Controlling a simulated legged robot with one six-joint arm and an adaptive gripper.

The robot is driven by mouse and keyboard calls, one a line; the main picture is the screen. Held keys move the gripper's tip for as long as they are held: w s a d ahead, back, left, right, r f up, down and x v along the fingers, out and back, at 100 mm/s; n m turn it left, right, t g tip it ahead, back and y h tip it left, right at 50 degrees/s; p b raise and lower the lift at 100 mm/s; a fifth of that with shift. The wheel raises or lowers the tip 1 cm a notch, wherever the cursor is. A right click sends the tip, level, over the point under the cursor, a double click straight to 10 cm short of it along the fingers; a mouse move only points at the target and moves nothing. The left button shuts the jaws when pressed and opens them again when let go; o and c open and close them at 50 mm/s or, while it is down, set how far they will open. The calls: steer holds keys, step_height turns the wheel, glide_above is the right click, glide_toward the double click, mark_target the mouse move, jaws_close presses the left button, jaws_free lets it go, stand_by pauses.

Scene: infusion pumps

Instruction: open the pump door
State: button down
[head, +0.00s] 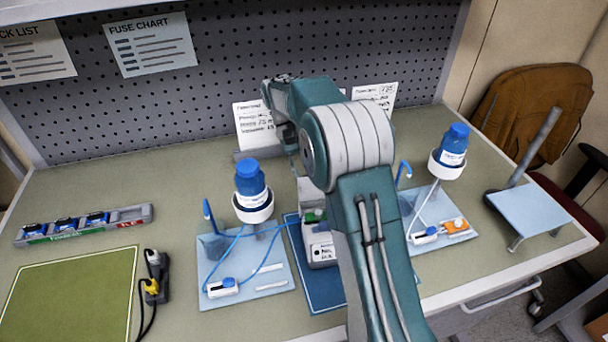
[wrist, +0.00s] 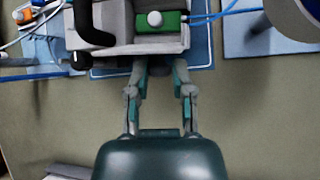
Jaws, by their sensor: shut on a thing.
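The pump (head: 320,248) is a small pale box with a label on its front, standing on a blue mat (head: 325,289) at the middle of the bench. In the wrist view the pump (wrist: 117,50) shows at the top, with a green part (wrist: 163,22) bearing a white knob and a black curved piece (wrist: 92,25) at its left. My gripper (wrist: 157,68) reaches the pump's near edge there and is shut on the pump door. Its fingertips are partly hidden by that edge. In the head view my arm covers part of the pump, and my gripper cannot be made out clearly.
Blue-capped bottles in holders stand left (head: 250,182) and right (head: 452,148) of the pump, with tubes on pale boards. Blue tubes run to the pump. A tray (head: 85,224), green mat (head: 75,295) and plugs (head: 153,276) lie left. A pegboard (head: 225,60) rises behind.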

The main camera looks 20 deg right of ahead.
steer(key=shift+w+f+g, duration=0.2)
steer(key=shift+w+g, duration=0.05)
steer(key=shift+g, duration=0.25)
steer(key=shift+c, duration=2.4)
jaws_free()
steer(key=shift+r, duration=0.1)
